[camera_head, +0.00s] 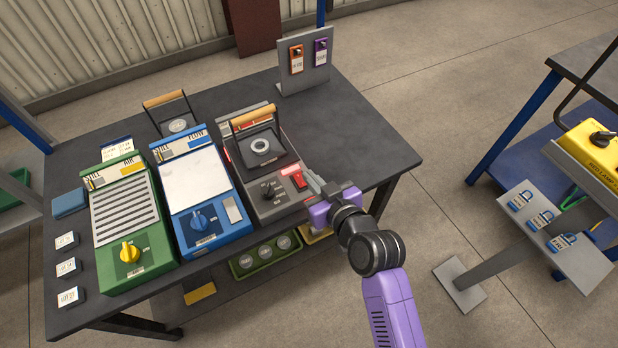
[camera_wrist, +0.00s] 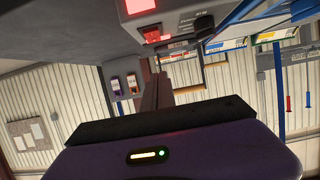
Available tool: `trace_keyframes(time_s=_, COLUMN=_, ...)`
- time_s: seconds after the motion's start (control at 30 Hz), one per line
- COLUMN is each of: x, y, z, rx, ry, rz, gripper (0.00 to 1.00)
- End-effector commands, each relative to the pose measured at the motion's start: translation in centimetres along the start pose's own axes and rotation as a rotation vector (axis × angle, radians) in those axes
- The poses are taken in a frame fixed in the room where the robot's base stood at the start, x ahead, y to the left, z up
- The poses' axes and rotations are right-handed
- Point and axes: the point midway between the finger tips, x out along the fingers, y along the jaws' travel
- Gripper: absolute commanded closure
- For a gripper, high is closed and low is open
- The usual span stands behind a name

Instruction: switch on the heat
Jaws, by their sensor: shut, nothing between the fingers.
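A grey pit furnace unit (camera_head: 281,206) stands on the dark bench, with a round lidded opening, a black knob (camera_head: 268,191) and a red rocker switch (camera_head: 299,181) on its front panel. My gripper (camera_head: 314,184) is shut and empty, its fingertips close beside the red switch at the unit's right front. I cannot tell whether they touch it. In the wrist view the closed fingers (camera_wrist: 157,90) point toward the unit's grey casing. A bright red patch (camera_wrist: 140,5) and the black knob (camera_wrist: 205,25) show there. The switch's exact position is unclear.
A blue unit with a blue knob (camera_head: 198,220) and a green unit with a yellow knob (camera_head: 128,252) stand left of the furnace unit. A small stand with orange and purple tags (camera_head: 308,70) is behind. The bench right of the unit (camera_head: 365,135) is clear.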

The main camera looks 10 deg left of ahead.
Motion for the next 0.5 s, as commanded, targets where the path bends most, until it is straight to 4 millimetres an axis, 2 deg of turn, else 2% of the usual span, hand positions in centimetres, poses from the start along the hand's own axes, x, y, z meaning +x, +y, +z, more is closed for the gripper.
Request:
trace_keyframes(time_s=0.03, x=-1.0, y=-0.1, z=0.9, rx=0.004, ry=-0.003, rz=0.0, gripper=1.0)
trace_keyframes(time_s=0.3, x=-5.9, y=0.0, z=2.0, rx=0.002, ry=-0.002, rz=0.001, gripper=1.0)
trace_keyframes(time_s=0.5, x=-7.7, y=0.0, z=2.3, rx=0.001, ry=-0.002, rz=0.0, gripper=1.0)
